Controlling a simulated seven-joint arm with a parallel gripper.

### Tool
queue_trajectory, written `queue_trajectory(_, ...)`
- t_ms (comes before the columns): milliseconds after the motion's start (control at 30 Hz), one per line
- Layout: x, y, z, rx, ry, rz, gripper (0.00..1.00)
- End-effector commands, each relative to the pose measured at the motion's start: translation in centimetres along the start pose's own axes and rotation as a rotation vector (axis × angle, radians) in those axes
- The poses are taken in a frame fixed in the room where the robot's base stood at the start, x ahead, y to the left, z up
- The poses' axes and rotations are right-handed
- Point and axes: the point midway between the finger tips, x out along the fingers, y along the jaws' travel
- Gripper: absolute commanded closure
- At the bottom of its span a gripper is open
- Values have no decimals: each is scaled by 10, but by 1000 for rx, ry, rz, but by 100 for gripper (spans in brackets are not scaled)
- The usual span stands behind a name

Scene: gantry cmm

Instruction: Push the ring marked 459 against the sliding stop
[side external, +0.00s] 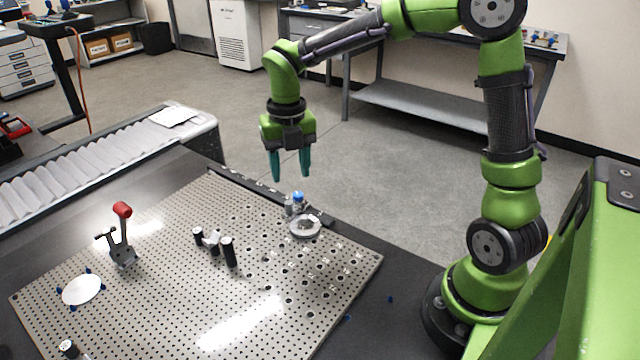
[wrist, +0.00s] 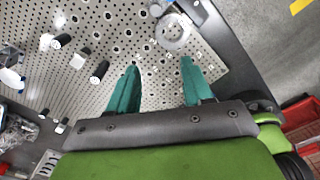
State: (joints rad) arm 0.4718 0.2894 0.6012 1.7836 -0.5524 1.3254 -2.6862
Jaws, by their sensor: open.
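A silver ring (side external: 305,227) lies flat near the far right edge of the perforated plate; its marking is too small to read. It also shows in the wrist view (wrist: 172,32). A small fixture with a blue knob (side external: 298,197) stands just behind the ring, with a dark piece beside it; it may be the sliding stop. I cannot tell whether ring and fixture touch. My gripper (side external: 290,176) is open and empty, well above the plate's far edge. In the wrist view its teal fingers (wrist: 160,65) are spread, with the ring beyond them.
The perforated plate (side external: 180,290) carries a red-handled clamp (side external: 122,232), several black posts (side external: 229,252) and a white disc (side external: 82,290) ringed by blue pins. A ribbed conveyor (side external: 90,160) runs along the left. The plate in front of the ring is mostly clear.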

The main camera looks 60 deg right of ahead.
Motion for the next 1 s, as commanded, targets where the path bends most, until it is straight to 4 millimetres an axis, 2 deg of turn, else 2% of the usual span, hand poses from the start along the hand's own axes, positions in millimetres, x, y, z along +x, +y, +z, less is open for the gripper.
queue_trajectory(300,64,0,-2,-4,5,-2,50)
queue_trajectory(600,120,0,-1,-2,4,-2,50)
queue_trajectory(800,141,0,-1,-1,1,0,50)
queue_trajectory(1000,147,0,0,0,0,0,50)
